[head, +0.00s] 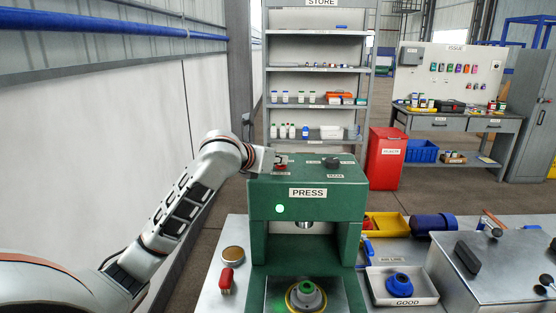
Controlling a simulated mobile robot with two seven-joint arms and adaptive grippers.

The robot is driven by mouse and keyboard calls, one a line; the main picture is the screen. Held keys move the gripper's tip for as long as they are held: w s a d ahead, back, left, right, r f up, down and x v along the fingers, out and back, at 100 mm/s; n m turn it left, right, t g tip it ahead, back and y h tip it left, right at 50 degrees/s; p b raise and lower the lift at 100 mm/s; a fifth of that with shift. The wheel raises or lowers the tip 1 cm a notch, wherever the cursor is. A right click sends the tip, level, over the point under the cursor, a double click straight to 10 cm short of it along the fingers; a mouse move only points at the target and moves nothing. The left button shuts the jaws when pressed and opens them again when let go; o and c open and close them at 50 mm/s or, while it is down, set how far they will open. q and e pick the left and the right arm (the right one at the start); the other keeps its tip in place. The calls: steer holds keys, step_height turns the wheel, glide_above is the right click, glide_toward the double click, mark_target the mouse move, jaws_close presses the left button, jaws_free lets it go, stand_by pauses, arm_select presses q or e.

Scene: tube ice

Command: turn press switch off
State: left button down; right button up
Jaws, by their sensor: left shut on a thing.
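The green press (345,200) stands on the table in the middle, with a lit green lamp (280,209) on its front. A red switch (281,165) sits at the top left of the press, and a black knob (331,163) sits to its right above a small label. My left gripper (273,160) is at the top left of the press, shut on the red switch, which it partly hides. The switch's exact setting cannot be made out. My right gripper is not in view.
A ringed part with a green centre (305,295) sits on the press bed. A round tin (232,255) and a red object (226,280) lie left of the press. A white GOOD tray (377,297) holding a blue part and a yellow bin (398,222) stand right of it.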

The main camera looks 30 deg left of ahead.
arm_select(q)
steer(key=shift+d+r+n+y, duration=0.1)
steer(key=shift+d+n+y, duration=0.05)
steer(key=shift+n+y, duration=0.85)
steer(key=n+g+y, duration=0.1)
steer(key=n+y, duration=0.1)
steer(key=d+n+g+y, duration=0.1)
steer(key=n+y, duration=0.1)
steer(key=y, duration=0.1)
steer(key=shift+w+n+g, duration=0.2)
steer(key=shift+n+g, duration=0.1)
steer(key=n+g+y, duration=0.2)
steer(key=n, duration=0.1)
steer(key=shift+w+g+y, duration=0.15)
steer(key=shift+g+y, duration=0.25)
steer(key=shift+n+g+y, duration=0.7)
steer(key=shift+n+g, duration=0.5)
steer(key=shift+n, duration=0.1)
steer(key=c, duration=2.2)
jaws_free()
steer(key=shift+w, duration=0.1)
steer(key=shift+o, duration=0.2)
